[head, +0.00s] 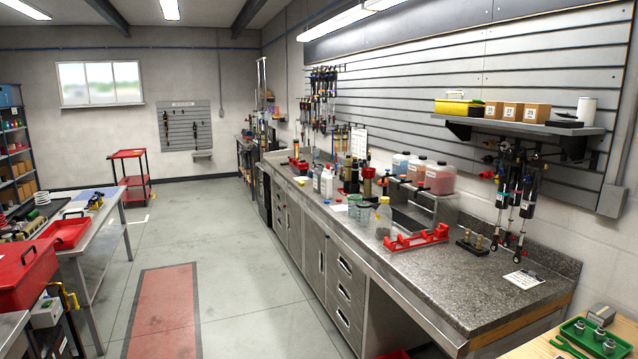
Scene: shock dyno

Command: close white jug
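A small white jug (327,184) stands upright on the grey speckled counter (440,285), among bottles around the middle of its length. It is far off and small, so I cannot tell whether its cap is on. A second whitish bottle (317,178) stands close beside it, on its left. Neither of my grippers shows in the head view.
A clear bottle with a yellow cap (383,218) and a red rack (416,239) stand nearer on the counter. A wall shelf (540,127) holds boxes. The floor (235,290) along the counter is clear. A worktable (95,250) and red toolbox (25,275) stand left.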

